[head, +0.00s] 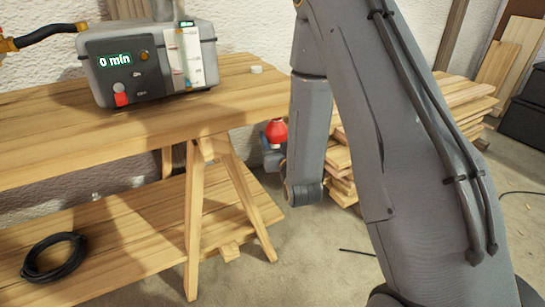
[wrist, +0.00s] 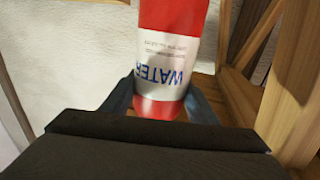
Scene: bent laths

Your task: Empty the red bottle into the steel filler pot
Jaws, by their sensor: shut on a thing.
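The red bottle (wrist: 170,25) has a white label that reads WATER, upside down in the wrist view. My gripper (wrist: 160,97) is shut on it, with one blue-grey finger on each side of the bottle. In the head view a red part of the bottle (head: 276,132) shows just left of my arm, beside the bench trestle and below bench-top height. My gripper there (head: 272,155) is mostly hidden behind my arm. I cannot tell how the bottle is tilted or whether its cap is off. I cannot make out the steel filler pot in either view.
A wooden bench (head: 225,95) on trestle legs holds a grey steamer box (head: 150,60) reading 0 min and a small white cap-like disc (head: 256,69). A black coiled cable (head: 54,257) lies on the lower shelf. Stacked boards (head: 455,95) stand behind my arm.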

